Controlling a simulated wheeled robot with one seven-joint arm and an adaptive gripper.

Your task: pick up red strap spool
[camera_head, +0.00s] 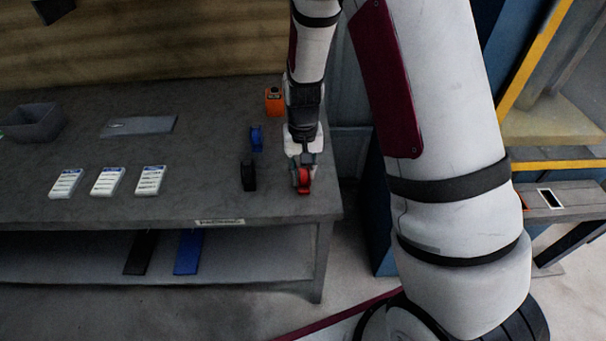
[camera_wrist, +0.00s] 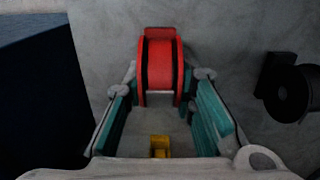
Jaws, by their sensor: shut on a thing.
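The red strap spool (camera_head: 304,176) is at the right end of the grey table, near its front corner. My gripper (camera_head: 303,163) reaches down to it from above and partly covers it. In the wrist view the red spool (camera_wrist: 160,65) sits between the tips of my gripper (camera_wrist: 163,85), with one teal-padded finger on each side. The fingers are shut on its sides. I cannot tell whether the spool touches the table or is slightly above it.
A black spool (camera_head: 248,175) stands close to the left, with a blue spool (camera_head: 257,138) behind it. An orange object (camera_head: 274,101) is further back. White label cards (camera_head: 108,181), a flat grey sheet (camera_head: 138,126) and a grey bin (camera_head: 34,123) lie further left on the table (camera_head: 200,190).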

